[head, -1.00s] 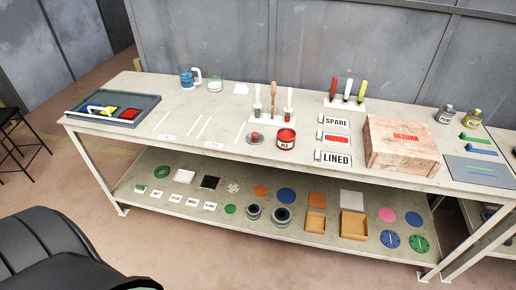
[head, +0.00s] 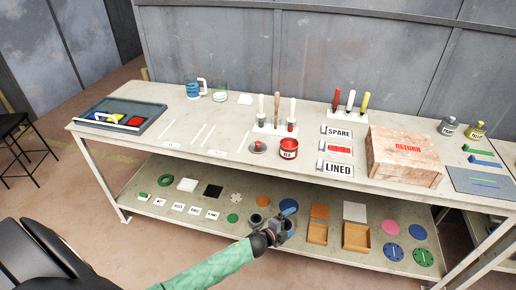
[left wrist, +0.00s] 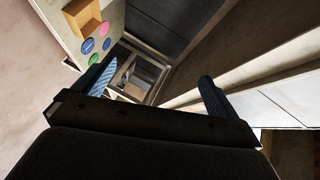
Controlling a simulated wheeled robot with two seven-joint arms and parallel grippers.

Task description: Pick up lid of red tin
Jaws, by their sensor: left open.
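The red tin (head: 289,149) stands on the table top near its front edge, with a pale label on its front. My left gripper (head: 287,221) is open and empty, low in front of the table at lower-shelf height, below the lid and tin in the head view. Its two blue-padded fingers are spread in the left wrist view (left wrist: 155,75). Neither tin nor lid shows there. My right gripper is not in view.
A brush holder (head: 275,129) with upright handles stands behind the lid and tin. Label blocks (head: 338,168) and a wooden RETURN box (head: 404,157) are to the right. The table's front edge lies above my left gripper. The lower shelf (head: 190,228) holds discs and trays.

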